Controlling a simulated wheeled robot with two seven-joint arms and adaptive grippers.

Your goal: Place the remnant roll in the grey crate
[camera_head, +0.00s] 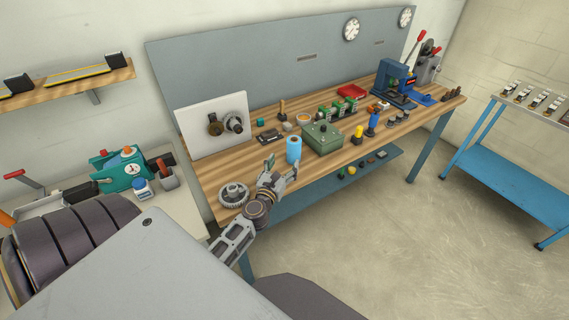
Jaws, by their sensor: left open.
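A light-blue upright cylinder (293,150), the most roll-like thing I see, stands near the front edge of the wooden workbench (215,176). I cannot tell for certain that it is the remnant roll. My left gripper (281,170) is open, its fingers pointing toward the bench just in front of and below the cylinder. No gap or contact between them can be judged for sure, and nothing shows between the fingers. I cannot make out a grey crate in this view. My right gripper is not in view.
A green box (322,138) stands right of the cylinder, and a grey gear-like part (234,194) lies left of my gripper. Blue and yellow bottles, a red tray (351,91) and a blue press (393,83) fill the bench. A blue cart (519,185) stands right; floor between is clear.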

